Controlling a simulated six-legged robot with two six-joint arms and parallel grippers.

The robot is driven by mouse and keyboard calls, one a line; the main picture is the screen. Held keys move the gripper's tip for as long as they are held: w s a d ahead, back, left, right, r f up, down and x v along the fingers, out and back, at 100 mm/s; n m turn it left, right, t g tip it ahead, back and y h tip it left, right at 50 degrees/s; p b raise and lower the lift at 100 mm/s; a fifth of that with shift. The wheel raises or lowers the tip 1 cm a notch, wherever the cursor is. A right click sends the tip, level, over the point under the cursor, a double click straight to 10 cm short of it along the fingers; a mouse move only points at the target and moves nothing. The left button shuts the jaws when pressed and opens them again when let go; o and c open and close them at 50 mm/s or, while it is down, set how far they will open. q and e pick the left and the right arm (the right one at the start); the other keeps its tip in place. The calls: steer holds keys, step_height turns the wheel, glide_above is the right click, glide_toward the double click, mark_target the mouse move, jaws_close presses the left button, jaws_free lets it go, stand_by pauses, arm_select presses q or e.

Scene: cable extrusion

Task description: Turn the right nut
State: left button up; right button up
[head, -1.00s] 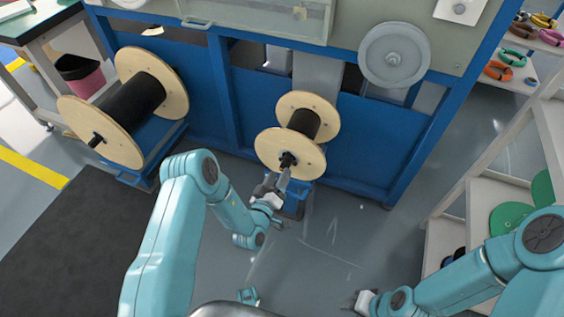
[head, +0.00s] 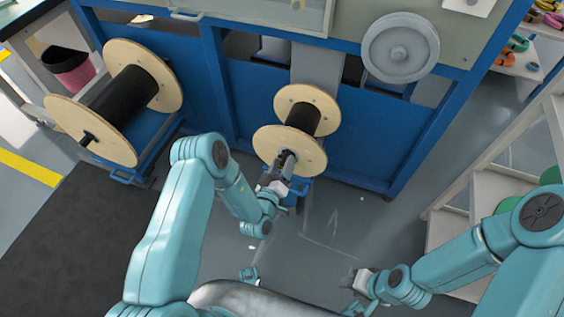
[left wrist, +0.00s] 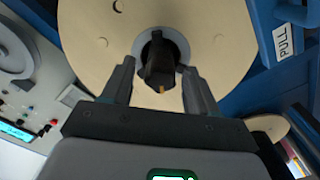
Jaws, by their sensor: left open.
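The right nut (left wrist: 160,62) is a dark piece at the hub of the smaller wooden spool (head: 272,145), which is wound with black cable. My left gripper (head: 286,162) reaches the front of that hub in the head view. In the left wrist view the fingers of my left gripper (left wrist: 158,85) are open, one on each side of the nut, with gaps visible. I cannot tell whether they touch it. My right gripper (head: 352,280) is at the lower right over the floor, apart from the spool; its jaws are too small to read.
A larger black-wound spool (head: 68,130) stands at the left on a blue stand. The blue machine frame (head: 370,130) is behind the spools. A grey wheel (head: 400,48) is above right. A shelf (head: 490,190) stands at the right. Open floor lies in front.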

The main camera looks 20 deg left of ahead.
arm_select(q)
steer(key=shift+s+r, duration=0.1)
steer(key=c, duration=1)
steer(key=shift+c, duration=0.2)
steer(key=shift+n, duration=0.3)
